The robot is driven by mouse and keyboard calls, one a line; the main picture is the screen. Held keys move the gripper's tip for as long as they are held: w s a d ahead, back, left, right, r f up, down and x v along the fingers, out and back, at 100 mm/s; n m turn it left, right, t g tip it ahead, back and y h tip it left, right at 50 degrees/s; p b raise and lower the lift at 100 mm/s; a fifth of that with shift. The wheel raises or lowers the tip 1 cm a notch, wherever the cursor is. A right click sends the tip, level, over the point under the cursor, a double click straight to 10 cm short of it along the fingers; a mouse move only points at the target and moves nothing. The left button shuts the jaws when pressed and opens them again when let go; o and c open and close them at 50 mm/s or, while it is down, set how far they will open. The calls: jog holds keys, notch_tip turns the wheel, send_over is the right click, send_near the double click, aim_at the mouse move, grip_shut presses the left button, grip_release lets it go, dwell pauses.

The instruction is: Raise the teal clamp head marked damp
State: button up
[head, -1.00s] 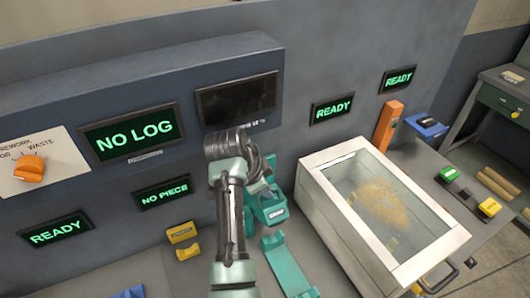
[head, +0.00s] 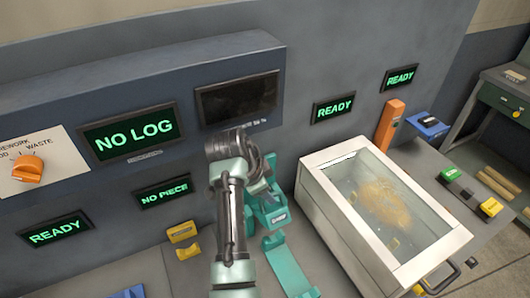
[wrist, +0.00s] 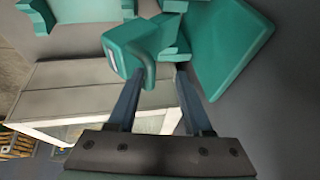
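The teal clamp head (head: 268,212) stands at the machine's wall, just right of my arm in the head view. A small white label is on its front, too small to read here. In the wrist view the clamp head's labelled teal block (wrist: 128,48) is just beyond my fingertips. My gripper (wrist: 157,82) has its two fingers apart, with the block's rounded edge near and between their tips. I cannot tell whether they touch it. My gripper is hidden behind my arm in the head view. A teal cradle (head: 287,265) lies in front of the clamp head.
A white glass-topped box (head: 318,205) with sawdust inside stands close to the right. Small yellow blocks (head: 182,232) sit to the left. Screens on the wall read NO LOG (head: 135,132), NO PIECE (head: 163,192) and READY (head: 333,110). An orange post (head: 390,127) stands behind the box.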

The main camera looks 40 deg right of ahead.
jog(key=shift+r, duration=0.1)
jog(key=b+v, duration=0.3)
jog(key=v, duration=0.9)
jog(key=shift+a+r, duration=0.15)
jog(key=shift+r, duration=0.25)
